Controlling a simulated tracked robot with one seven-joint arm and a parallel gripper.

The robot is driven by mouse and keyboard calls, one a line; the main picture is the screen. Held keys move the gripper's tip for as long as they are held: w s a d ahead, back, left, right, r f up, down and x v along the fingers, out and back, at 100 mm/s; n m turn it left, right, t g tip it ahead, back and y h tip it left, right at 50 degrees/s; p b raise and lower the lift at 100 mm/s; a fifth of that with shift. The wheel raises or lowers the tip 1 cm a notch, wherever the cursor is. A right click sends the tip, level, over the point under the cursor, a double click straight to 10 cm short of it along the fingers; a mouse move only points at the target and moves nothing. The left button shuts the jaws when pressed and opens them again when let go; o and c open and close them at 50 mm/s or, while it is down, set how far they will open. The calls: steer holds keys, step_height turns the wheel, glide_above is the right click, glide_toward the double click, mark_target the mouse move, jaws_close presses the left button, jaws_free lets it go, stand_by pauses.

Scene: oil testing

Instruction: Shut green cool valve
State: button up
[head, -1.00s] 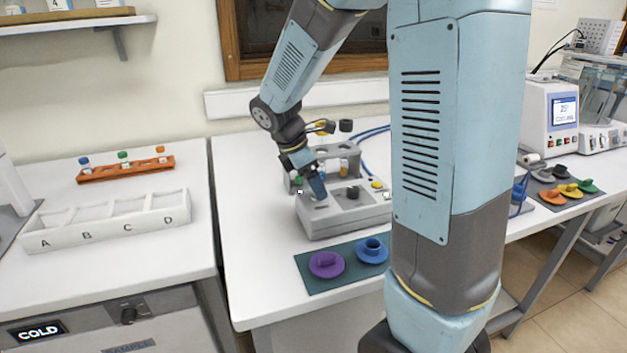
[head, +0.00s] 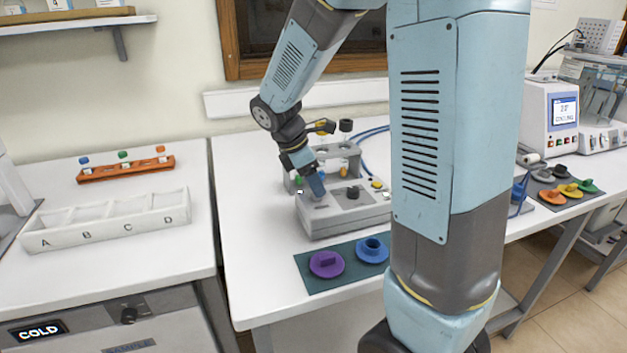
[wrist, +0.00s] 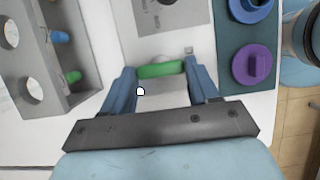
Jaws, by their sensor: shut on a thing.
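The green valve (wrist: 158,71) shows in the wrist view as a rounded green bar at the end of the grey bench unit (wrist: 140,42). My gripper (wrist: 162,76) has one blue finger at each end of the bar and is shut on it. In the head view my gripper (head: 318,190) reaches down to the left part of the grey unit (head: 345,223). The green valve is hidden there behind the fingers.
A grey vial rack (wrist: 45,50) with blue- and green-capped vials stands close beside my gripper. A dark green mat (head: 318,279) holds a purple piece (head: 326,264) and a blue piece (head: 372,249). A white tray (head: 105,225) stands on the left bench.

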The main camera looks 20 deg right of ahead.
steer(key=shift+m, duration=0.3)
steer(key=m, duration=0.1)
steer(key=m+g, duration=0.1)
steer(key=m, duration=0.2)
steer(key=shift+w+g, duration=0.25)
steer(key=shift+g, duration=0.15)
steer(key=m, duration=0.2)
steer(key=m+g+y, duration=0.1)
steer(key=m, duration=0.1)
steer(key=shift+w+d+m, duration=0.15)
steer(key=shift+w+m, duration=0.05)
steer(key=shift+m, duration=0.1)
steer(key=m+y, duration=0.1)
steer(key=m, duration=0.1)
steer(key=m+g, duration=0.1)
steer(key=m, duration=0.1)
steer(key=shift+w+d+y, duration=0.1)
steer(key=shift+d+y, duration=0.1)
steer(key=shift+y, duration=0.2)
steer(key=shift+d+m+g+y, duration=0.15)
steer(key=shift+m+y, duration=0.25)
steer(key=shift+m, duration=0.7)
steer(key=shift+m+g+y, duration=0.15)
steer(key=shift+m+y, duration=0.25)
steer(key=shift+m, duration=0.7)
steer(key=o, duration=1.1)
steer(key=shift+c, duration=0.2)
